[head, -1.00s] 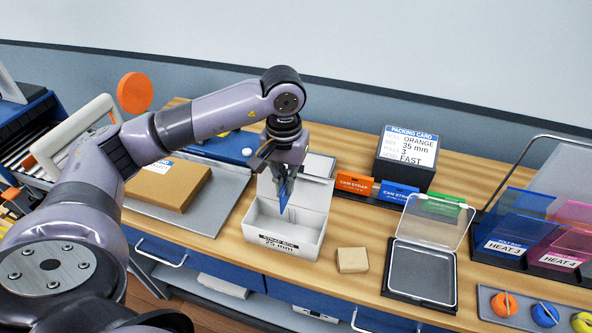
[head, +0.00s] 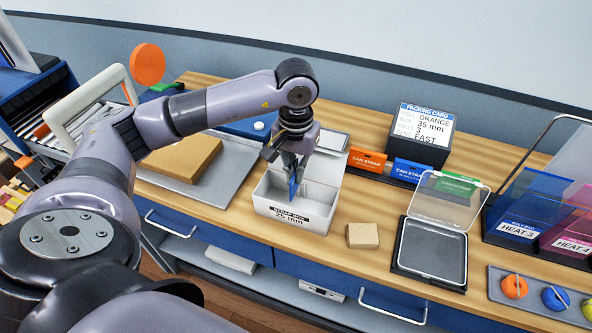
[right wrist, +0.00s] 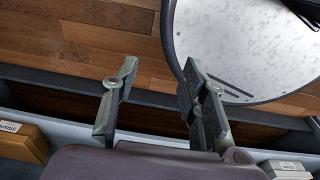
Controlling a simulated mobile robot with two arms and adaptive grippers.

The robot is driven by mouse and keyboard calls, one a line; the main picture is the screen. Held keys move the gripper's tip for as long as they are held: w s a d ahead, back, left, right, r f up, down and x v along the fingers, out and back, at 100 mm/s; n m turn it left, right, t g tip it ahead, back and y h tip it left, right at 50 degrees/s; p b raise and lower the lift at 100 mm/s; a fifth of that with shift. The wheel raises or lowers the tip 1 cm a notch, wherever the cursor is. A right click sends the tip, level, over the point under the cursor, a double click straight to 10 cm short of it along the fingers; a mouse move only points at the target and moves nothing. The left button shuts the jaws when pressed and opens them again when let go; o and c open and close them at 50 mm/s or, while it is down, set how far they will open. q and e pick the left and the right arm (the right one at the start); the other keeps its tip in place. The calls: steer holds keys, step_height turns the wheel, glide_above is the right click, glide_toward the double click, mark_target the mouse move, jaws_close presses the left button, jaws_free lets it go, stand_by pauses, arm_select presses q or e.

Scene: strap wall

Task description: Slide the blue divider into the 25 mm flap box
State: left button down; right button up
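The white 25 mm flap box (head: 265,208) stands on the bench near its front edge, with its lid flap (head: 321,168) raised at the back. My left gripper (head: 294,170) points down over the open box and is shut on the blue divider (head: 294,187). The divider hangs upright, with its lower part inside the box opening; whether it touches the floor or a slot is hidden. My right gripper (right wrist: 160,72) shows in the right wrist view, open and empty, away from the box.
A small cardboard block (head: 362,236) and a clear-lidded tray (head: 431,250) stand right of the box. Strap cards (head: 367,160) and a packing card (head: 425,125) stand behind. A brown carton (head: 183,157) lies on a grey tray to the left.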

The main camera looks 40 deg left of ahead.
arm_select(q)
steer(key=shift+s, duration=0.1)
arm_select(e)
steer(key=shift+s+f, duration=0.3)
steer(key=shift+s, duration=0.45)
arm_select(q)
steer(key=shift+b, duration=0.6)
arm_select(e)
steer(key=shift+w+f, duration=0.35)
steer(key=shift+f, duration=0.05)
arm_select(q)
steer(key=shift+f, duration=0.1)
arm_select(e)
steer(key=shift+f, duration=0.1)
arm_select(q)
steer(key=shift+f+b, duration=1.55)
steer(key=shift+b, duration=0.4)
arm_select(e)
steer(key=shift+d+f, duration=0.1)
steer(key=shift+f, duration=1.75)
arm_select(q)
steer(key=shift+f, duration=0.15)
arm_select(e)
steer(key=shift+f, duration=0.15)
arm_select(q)
steer(key=shift+f+b, duration=1.8)
steer(key=shift+b, duration=0.35)
arm_select(e)
steer(key=shift+f, duration=2)
